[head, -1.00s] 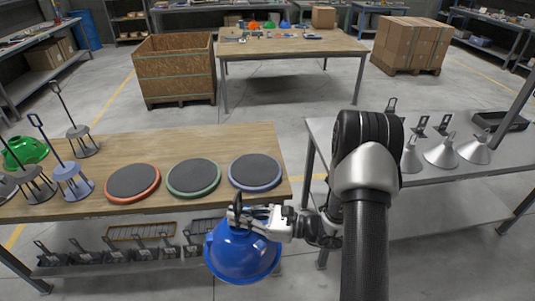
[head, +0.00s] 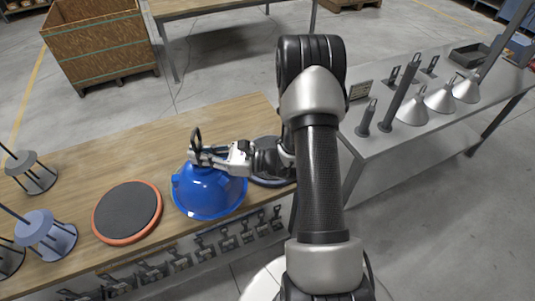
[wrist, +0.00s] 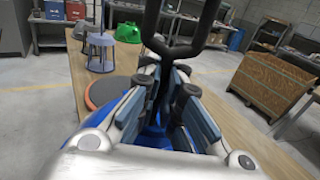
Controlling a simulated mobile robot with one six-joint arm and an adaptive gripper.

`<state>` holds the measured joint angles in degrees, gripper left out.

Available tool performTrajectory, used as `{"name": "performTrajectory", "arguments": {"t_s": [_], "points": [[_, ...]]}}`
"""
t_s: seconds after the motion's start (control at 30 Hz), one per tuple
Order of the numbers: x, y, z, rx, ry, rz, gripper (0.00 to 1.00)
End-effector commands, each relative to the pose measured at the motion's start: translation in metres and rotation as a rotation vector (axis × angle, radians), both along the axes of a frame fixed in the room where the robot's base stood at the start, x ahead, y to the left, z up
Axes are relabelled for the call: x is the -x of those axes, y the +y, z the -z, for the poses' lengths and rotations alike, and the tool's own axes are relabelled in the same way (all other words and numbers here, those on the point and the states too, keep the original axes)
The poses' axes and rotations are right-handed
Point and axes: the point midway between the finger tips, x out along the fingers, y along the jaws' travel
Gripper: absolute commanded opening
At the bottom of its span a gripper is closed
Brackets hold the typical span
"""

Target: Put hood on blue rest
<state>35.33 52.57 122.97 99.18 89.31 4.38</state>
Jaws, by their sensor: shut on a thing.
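My gripper (head: 203,155) is shut on the dark loop handle on top of the blue hood (head: 208,192). The hood hangs upright over the table, right of the orange-rimmed round pad (head: 127,212). I cannot tell its exact height. It hides the place of the green-rimmed pad. The blue-rimmed pad (head: 272,181) is right of the hood, mostly behind my arm. A pale blue legged stand (head: 46,233) is at the table's left. In the wrist view, the fingers (wrist: 172,100) close around the loop handle (wrist: 183,45), with blue hood (wrist: 152,140) below.
A grey stand (head: 33,172) is at the table's left end, and a green hood (wrist: 128,32) shows in the wrist view. Several silver hoods (head: 440,97) stand on the right grey table (head: 400,140). A wooden crate (head: 103,50) is behind. The wooden table's back strip is clear.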

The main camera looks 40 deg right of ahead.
Motion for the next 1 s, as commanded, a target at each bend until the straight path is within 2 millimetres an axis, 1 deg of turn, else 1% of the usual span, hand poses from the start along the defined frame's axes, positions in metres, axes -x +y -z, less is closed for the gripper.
{"name": "performTrajectory", "arguments": {"t_s": [0.03,0.17,0.27,0.37,0.4,0.47,0.5,0.6,0.7,0.8,0.9,1.0], "points": [[-0.006,-0.011,-0.006,0.001,-0.004,0.041,0.0],[-0.021,-0.041,-0.017,0.0,-0.003,0.162,0.0],[-0.032,-0.07,-0.029,0.002,-0.006,0.273,0.0],[-0.04,-0.103,-0.043,0.002,-0.006,0.393,0.0],[-0.043,-0.117,-0.049,0.003,-0.007,0.443,0.0],[-0.045,-0.138,-0.058,0.003,-0.007,0.519,0.0],[-0.046,-0.152,-0.065,0.003,-0.007,0.568,0.0],[-0.045,-0.186,-0.08,0.002,-0.006,0.687,0.0],[-0.041,-0.216,-0.094,0.003,-0.006,0.792,0.0],[-0.035,-0.24,-0.105,0.003,-0.006,0.878,0.0],[-0.03,-0.259,-0.114,0.003,-0.005,0.945,0.0],[-0.025,-0.272,-0.119,0.002,-0.004,0.994,0.0]]}}
